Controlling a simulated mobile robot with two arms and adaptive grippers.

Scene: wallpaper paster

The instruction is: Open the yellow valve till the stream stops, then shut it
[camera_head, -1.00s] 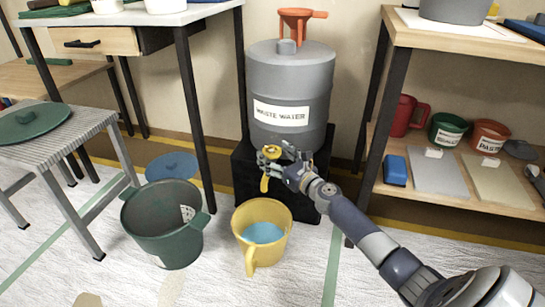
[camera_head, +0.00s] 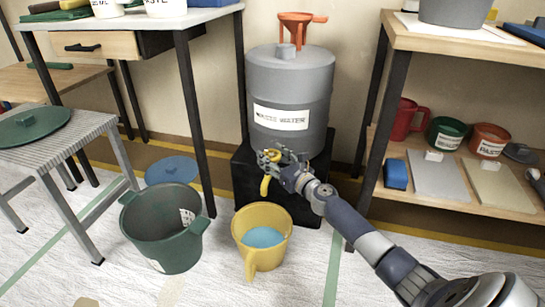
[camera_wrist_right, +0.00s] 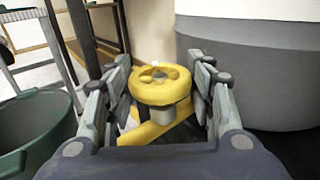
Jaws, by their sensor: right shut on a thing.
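The grey waste-water drum (camera_head: 290,85) stands on a black stand. A yellow valve with a round handwheel (camera_head: 271,156) and a down-turned spout is at its lower front. My right gripper (camera_head: 283,165) is at the valve. In the right wrist view its fingers (camera_wrist_right: 160,88) are shut on the yellow handwheel (camera_wrist_right: 160,84) from both sides. A yellow jug (camera_head: 243,222) with blue liquid (camera_head: 263,237) in it stands below the spout. I cannot make out a stream between spout and jug. My left gripper is not in view.
A dark green bucket (camera_head: 160,235) stands left of the jug, with a blue lid (camera_head: 171,168) behind it. An orange funnel (camera_head: 298,28) sits on the drum. A table leg (camera_head: 194,110) and a shelf unit (camera_head: 450,193) flank the drum.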

